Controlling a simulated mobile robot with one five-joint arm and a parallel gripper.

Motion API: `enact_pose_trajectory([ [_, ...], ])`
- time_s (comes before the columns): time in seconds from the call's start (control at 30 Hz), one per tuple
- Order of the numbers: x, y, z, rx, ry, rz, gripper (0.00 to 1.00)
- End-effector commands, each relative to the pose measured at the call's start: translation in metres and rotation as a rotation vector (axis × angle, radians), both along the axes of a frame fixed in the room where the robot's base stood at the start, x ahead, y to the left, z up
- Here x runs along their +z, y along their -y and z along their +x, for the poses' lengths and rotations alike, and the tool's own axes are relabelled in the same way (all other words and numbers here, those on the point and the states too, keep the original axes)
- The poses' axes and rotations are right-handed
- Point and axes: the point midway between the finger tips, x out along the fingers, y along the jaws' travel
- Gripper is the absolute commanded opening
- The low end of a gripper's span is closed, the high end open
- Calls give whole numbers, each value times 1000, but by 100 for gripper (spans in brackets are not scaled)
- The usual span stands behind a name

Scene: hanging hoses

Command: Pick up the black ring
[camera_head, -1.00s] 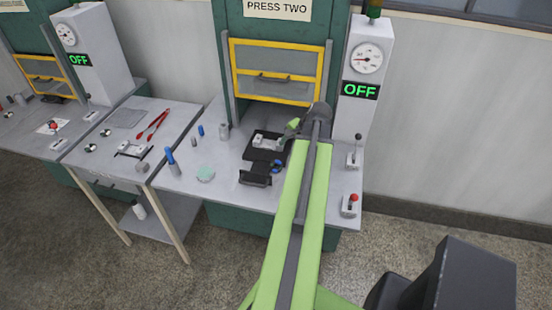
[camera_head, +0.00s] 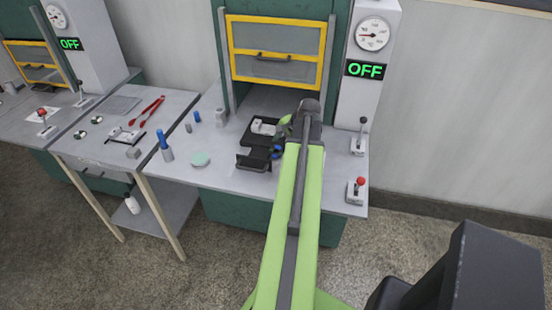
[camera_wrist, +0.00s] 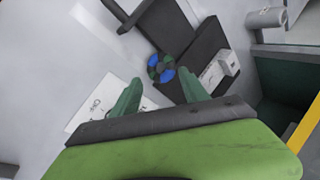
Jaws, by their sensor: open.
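A small round piece with dark and bright blue parts (camera_wrist: 160,68) lies by the edge of a black plate in the wrist view. It could be the black ring, but I cannot tell its shape for certain. In the head view a bit of blue (camera_head: 277,152) shows at the same place, partly hidden by my arm. My gripper (camera_wrist: 159,78) is open, its two green fingers pointing at the piece with it between and beyond the tips. Nothing is held. In the head view the arm's end hides most of the gripper.
A black plate (camera_wrist: 190,60) carries a white block (camera_wrist: 221,66). A grey cylinder (camera_wrist: 266,18) stands beyond it. In the head view a press with a yellow-framed door (camera_head: 275,90) stands behind the bench.

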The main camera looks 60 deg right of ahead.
Motion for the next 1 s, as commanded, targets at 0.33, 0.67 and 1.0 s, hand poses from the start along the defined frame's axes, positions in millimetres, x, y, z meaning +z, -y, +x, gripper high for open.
enact_pose_trajectory([
  [0.33, -42, 5, 21, 2, 0, -1, 52],
  [0.67, -43, 5, 25, 1, 0, 0, 47],
  [1.0, -43, 5, 25, 2, 0, -1, 8],
])
